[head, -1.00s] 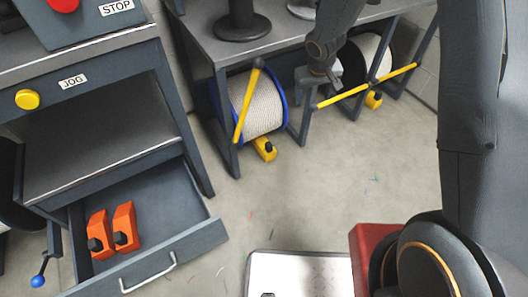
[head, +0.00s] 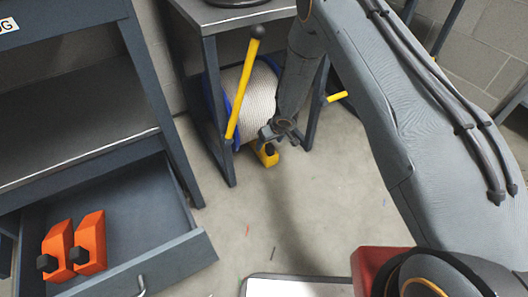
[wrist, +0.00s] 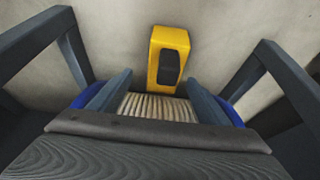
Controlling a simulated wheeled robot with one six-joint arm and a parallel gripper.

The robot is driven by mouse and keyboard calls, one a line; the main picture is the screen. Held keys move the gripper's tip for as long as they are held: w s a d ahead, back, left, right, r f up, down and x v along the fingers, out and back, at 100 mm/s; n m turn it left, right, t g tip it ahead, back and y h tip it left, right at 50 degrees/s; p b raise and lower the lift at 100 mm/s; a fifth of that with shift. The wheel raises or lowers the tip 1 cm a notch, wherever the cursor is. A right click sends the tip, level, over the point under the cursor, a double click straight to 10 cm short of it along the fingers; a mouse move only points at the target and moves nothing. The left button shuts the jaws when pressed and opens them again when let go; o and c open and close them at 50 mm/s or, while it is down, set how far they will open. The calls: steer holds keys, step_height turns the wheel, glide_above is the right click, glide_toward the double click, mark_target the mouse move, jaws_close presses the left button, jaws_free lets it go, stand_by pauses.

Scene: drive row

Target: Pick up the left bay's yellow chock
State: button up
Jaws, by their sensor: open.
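The left bay's yellow chock (head: 267,154) sits on the floor at the front foot of the blue-flanged cable reel (head: 256,95). My gripper (head: 279,131) is just above it in the head view and hides part of its top. In the wrist view the yellow chock (wrist: 167,50), with a black block on its face, lies just beyond the fingertips, roughly centred on the gap. My gripper (wrist: 159,80) is open, its fingers apart with nothing held. Whether the fingers touch the chock cannot be told.
A yellow bar with a black knob (head: 244,82) slants beside the reel, left of my arm. Bench legs (head: 216,115) frame the bay. At left, an open drawer (head: 150,263) holds two orange chocks (head: 75,246). Bare floor (head: 310,215) lies in front.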

steer(key=shift+b+x, duration=0.4)
steer(key=shift+x, duration=0.6)
steer(key=shift+a+b+x, duration=0.25)
steer(key=shift+b+x, duration=0.7)
steer(key=shift+x, duration=0.35)
steer(key=shift+a+b+x, duration=0.2)
steer(key=shift+b+x, duration=0.75)
steer(key=shift+x, duration=0.3)
steer(key=shift+r, duration=0.15)
steer(key=c, duration=1.5)
steer(key=shift+o, duration=0.2)
steer(key=shift+r, duration=0.15)
